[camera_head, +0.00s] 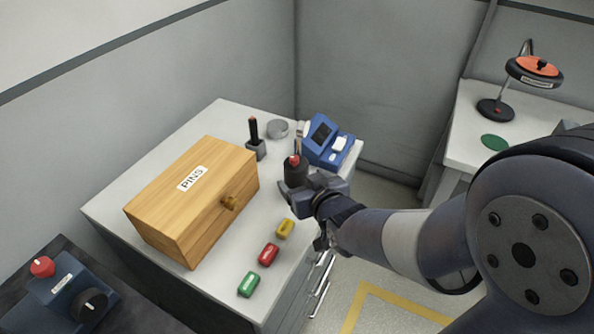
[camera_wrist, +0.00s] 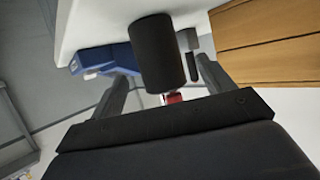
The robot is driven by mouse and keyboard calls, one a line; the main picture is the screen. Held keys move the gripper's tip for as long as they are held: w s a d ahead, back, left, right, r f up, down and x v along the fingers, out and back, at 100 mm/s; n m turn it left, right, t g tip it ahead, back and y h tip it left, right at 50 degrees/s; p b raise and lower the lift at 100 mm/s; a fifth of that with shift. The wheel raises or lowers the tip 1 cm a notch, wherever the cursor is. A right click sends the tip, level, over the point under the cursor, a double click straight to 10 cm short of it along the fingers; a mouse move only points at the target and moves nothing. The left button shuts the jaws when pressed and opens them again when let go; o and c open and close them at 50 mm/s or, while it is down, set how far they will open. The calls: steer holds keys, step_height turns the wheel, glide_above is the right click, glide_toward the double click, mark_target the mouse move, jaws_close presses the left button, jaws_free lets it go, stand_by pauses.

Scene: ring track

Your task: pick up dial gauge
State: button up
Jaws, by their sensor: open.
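A dark upright cylinder with a red top (camera_head: 296,172) stands near the right edge of the white worktop, right at my gripper. It also shows in the wrist view (camera_wrist: 156,52), upside down there, between the fingers. No dial face shows, so I cannot tell for sure that it is the dial gauge. My gripper (camera_head: 302,187) is open, with one finger on each side of the cylinder in the wrist view (camera_wrist: 162,78). Whether a finger touches it I cannot tell. My gripper hides the cylinder's lower part in the head view.
A wooden PINS box (camera_head: 191,203) stands left. Behind are a black holder with a red-tipped tool (camera_head: 255,148), a grey round tin (camera_head: 278,129) and a blue device (camera_head: 327,142). Yellow (camera_head: 285,229), red (camera_head: 268,254) and green (camera_head: 248,284) blocks lie in front.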

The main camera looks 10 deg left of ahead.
mark_target(296, 172)
steer(key=shift+p+x, duration=0.3)
steer(key=shift+x, duration=2.25)
steer(key=shift+r, duration=0.15)
steer(key=shift+c, duration=0.6)
steer(key=shift+w, duration=0.1)
steer(key=c, duration=1.3)
steer(key=shift+r, duration=0.1)
